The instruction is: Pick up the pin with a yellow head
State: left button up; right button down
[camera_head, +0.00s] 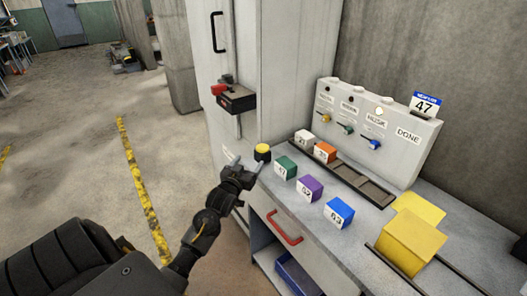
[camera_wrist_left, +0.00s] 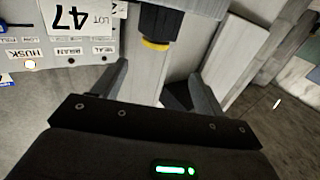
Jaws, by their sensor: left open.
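A small yellow-headed pin (camera_head: 326,118) sits in the sloped panel (camera_head: 400,158), left of a green-headed one (camera_head: 348,129) and a blue-headed one (camera_head: 374,144). A black block with a round yellow top (camera_head: 263,149) stands at the counter's left front corner. It shows upside down in the wrist view (camera_wrist_left: 156,43), beyond the fingers. My left gripper (camera_head: 247,164) is open and empty, beside that block and well left of the panel; its fingers show in the wrist view (camera_wrist_left: 159,72). I cannot tell whether it touches the block. My right gripper is out of view.
Numbered green (camera_head: 286,167), purple (camera_head: 310,187) and blue (camera_head: 339,211) cubes line the counter front. White and orange (camera_head: 325,152) cubes stand behind, by a dark slotted tray (camera_head: 375,190). A yellow box (camera_head: 408,245) is at right.

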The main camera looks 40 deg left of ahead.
aim_at(260, 151)
pick_arm(q)
jog(key=x, duration=0.4)
jog(key=shift+w+d, duration=0.3)
jog(key=shift+w, duration=0.1)
jog(key=shift+w+a, duration=0.1)
jog(key=shift+w, duration=0.2)
jog(key=shift+w+a+p, duration=0.15)
jog(key=shift+w+p, duration=0.1)
jog(key=shift+p, duration=0.1)
jog(key=shift+p+x, duration=0.4)
jog(key=shift+x, duration=1.9)
jog(key=shift+f, duration=0.2)
jog(key=shift+c, duration=0.4)
